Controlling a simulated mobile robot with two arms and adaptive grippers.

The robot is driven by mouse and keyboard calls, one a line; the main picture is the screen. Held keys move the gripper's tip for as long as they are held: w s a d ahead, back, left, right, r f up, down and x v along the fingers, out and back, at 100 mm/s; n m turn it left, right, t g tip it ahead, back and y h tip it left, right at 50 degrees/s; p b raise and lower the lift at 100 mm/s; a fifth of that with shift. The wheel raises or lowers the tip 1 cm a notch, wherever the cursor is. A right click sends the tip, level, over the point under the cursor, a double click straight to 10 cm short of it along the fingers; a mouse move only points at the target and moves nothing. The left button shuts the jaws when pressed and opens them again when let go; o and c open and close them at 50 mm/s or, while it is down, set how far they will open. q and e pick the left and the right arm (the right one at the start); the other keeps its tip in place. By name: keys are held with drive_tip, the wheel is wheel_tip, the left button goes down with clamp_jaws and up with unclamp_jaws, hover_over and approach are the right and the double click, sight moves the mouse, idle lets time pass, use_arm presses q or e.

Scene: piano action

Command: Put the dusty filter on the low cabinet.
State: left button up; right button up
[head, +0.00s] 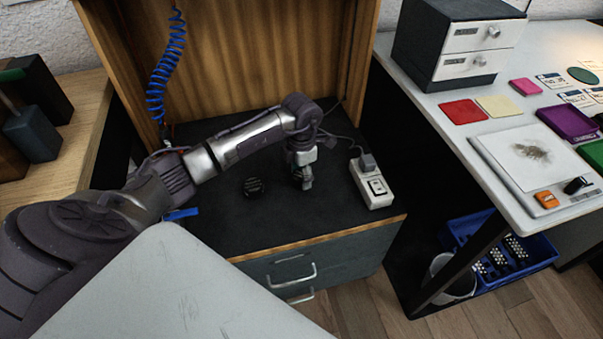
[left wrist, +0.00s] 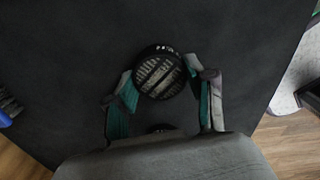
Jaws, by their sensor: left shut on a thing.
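The low cabinet (head: 222,223) has a dark top and stands in the middle of the head view. My left gripper (head: 304,183) points down over that top. In the left wrist view its fingers (left wrist: 163,90) are shut on the dusty filter (left wrist: 160,73), a round black piece with pale slots and small lettering. A second dark rounded piece (left wrist: 158,128) is mostly hidden by the gripper body. In the head view a black round slotted piece (head: 253,187) lies on the cabinet left of the gripper. I cannot match it surely with the wrist view. My right gripper is out of view.
A white power strip (head: 372,185) lies on the cabinet right of the gripper. A blue coiled hose (head: 165,65) hangs behind. The white table (head: 447,105) at right holds a drawer unit (head: 458,45). A blue crate (head: 532,256) stands under it. The cabinet's front top is bare.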

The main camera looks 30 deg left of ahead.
sight(301, 175)
use_arm(q)
drive_tip(key=o, duration=1.1)
drive_tip(key=shift+r, duration=0.15)
wheel_tip(301, 175, up, 12)
drive_tip(key=p, duration=0.2)
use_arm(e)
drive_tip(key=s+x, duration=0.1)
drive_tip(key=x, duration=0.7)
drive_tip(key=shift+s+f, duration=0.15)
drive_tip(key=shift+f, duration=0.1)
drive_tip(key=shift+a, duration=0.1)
